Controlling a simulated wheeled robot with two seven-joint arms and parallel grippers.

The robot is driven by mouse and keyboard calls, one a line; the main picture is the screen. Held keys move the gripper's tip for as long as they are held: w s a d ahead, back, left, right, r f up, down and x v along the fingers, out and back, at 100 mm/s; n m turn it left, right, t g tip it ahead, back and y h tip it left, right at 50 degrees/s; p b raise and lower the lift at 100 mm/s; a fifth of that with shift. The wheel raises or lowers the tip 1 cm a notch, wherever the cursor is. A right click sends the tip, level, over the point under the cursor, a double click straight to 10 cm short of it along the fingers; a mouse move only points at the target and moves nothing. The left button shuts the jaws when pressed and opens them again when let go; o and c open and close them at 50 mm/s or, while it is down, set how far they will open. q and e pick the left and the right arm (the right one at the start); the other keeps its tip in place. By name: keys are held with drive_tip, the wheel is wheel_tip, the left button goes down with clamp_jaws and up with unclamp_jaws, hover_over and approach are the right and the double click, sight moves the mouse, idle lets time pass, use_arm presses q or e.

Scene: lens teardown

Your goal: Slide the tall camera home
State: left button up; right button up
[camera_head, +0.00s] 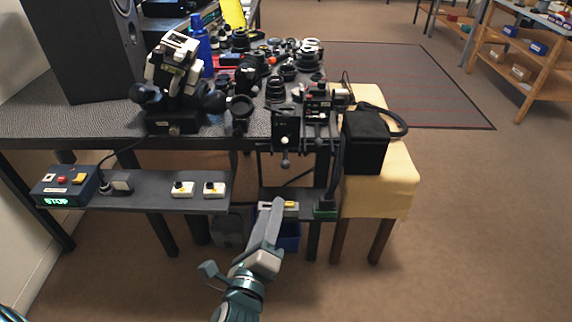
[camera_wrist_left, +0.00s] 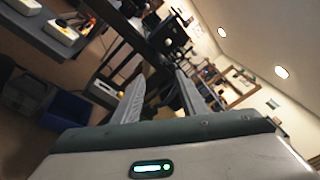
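I cannot tell for sure which item is the tall camera. A dark upright device (camera_head: 285,128) with pale knobs below it stands at the table's front edge, beside a black and grey mechanism (camera_head: 318,104). My left gripper (camera_head: 276,206) reaches up from the bottom, in front of the low shelf and below that device. It shows edge-on in the head view. In the left wrist view my left gripper (camera_wrist_left: 160,86) has its two fingers apart with nothing seen between them. A dark device with a pale knob (camera_wrist_left: 170,38) shows beyond the fingers. My right gripper is out of view.
A black box (camera_head: 366,140) rests on a yellow-covered stool (camera_head: 398,185) at right. A low shelf (camera_head: 150,200) carries a control box lit "STOP" (camera_head: 66,186) and white switches (camera_head: 198,189). Lenses (camera_head: 275,90) crowd the tabletop (camera_head: 60,118). Open floor (camera_head: 480,230) lies at right.

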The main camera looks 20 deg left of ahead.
sight(284, 168)
use_arm(q)
drive_tip(key=w, duration=0.5)
drive_tip(key=w+a, duration=0.1)
drive_tip(key=w, duration=1.1)
drive_tip(key=shift+a+b, duration=0.2)
drive_tip(key=shift+b, duration=0.15)
clamp_jaws()
